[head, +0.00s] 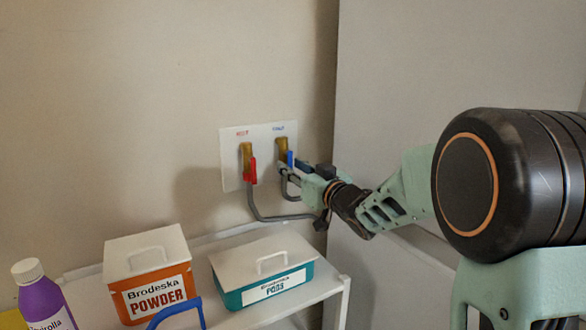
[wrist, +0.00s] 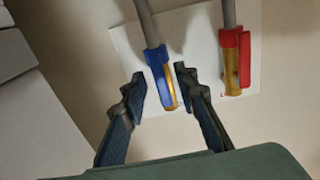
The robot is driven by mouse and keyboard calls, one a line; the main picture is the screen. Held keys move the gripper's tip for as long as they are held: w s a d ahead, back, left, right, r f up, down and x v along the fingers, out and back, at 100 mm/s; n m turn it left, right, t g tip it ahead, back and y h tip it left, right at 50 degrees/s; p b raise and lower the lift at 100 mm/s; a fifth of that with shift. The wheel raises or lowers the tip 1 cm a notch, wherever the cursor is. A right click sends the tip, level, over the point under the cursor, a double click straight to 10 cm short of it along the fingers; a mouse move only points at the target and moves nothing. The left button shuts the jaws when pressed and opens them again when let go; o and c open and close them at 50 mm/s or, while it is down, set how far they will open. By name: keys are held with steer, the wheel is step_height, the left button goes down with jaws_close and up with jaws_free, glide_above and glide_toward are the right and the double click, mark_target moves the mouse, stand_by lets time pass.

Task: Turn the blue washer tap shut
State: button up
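The blue washer tap has a brass body (head: 282,148) and a blue lever (head: 290,159), on a white wall plate under a small blue label. In the wrist view its blue lever (wrist: 158,78) lies along the brass body, in line with the grey hose. My gripper (head: 299,172) has come up to this tap from the right. In the wrist view my gripper (wrist: 160,75) is open, with one dark finger on each side of the blue lever. Small gaps show between fingers and lever; exact depth is hard to tell.
A red-levered tap (head: 252,170) sits beside the blue one on the plate (head: 231,160). Grey hoses (head: 262,216) loop below. A white shelf (head: 330,286) holds an orange powder box (head: 150,288), a teal box (head: 262,285) and a purple bottle (head: 44,302).

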steer(key=shift+c, duration=0.7)
jaws_close()
steer(key=shift+n+b, duration=0.3)
steer(key=shift+w+d+r+n+b, duration=0.4)
steer(key=shift+n+b, duration=1.15)
steer(key=shift+n, duration=1.1)
steer(key=shift+w+d+r+n+b, duration=0.15)
steer(key=shift+d+r+n+b, duration=0.35)
steer(key=shift+n+b, duration=1.6)
steer(key=shift+w+d+r+n+b, duration=0.4)
steer(key=shift+n+b, duration=0.6)
steer(key=shift+n, duration=2.15)
steer(key=shift+s+r, duration=0.1)
